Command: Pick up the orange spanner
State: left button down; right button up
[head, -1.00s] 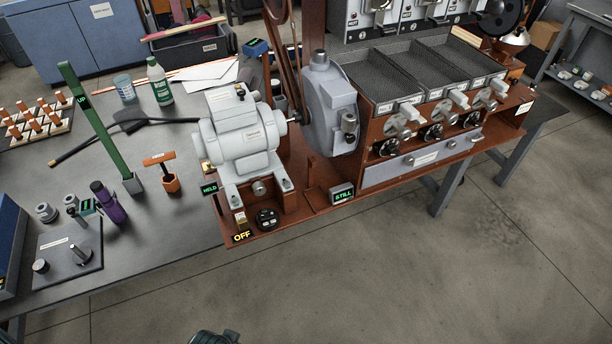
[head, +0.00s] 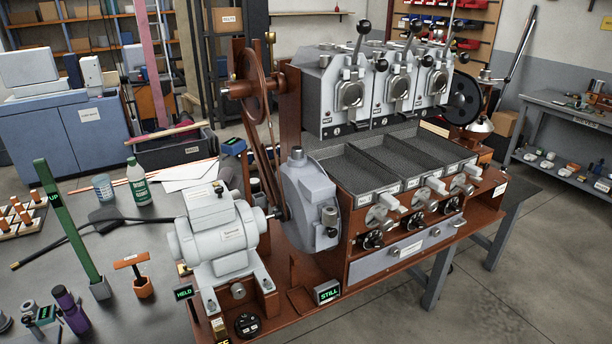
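An orange T-handled tool (head: 131,260), which looks like the orange spanner, stands upright on the grey workbench (head: 95,250). Its crossbar is at the top, and its dark stem goes down into an orange block-shaped foot (head: 143,288). It is at the left of the head view, left of the grey motor (head: 219,240) and just right of the green lever's foot (head: 100,288). Nothing touches its crossbar. Neither of my grippers is in view.
The tall green lever (head: 67,215), marked UP, leans close to the tool. A purple bottle-like item (head: 70,308) stands in front at left.

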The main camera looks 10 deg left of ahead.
aim_at(133, 261)
jog(key=u, duration=1.9)
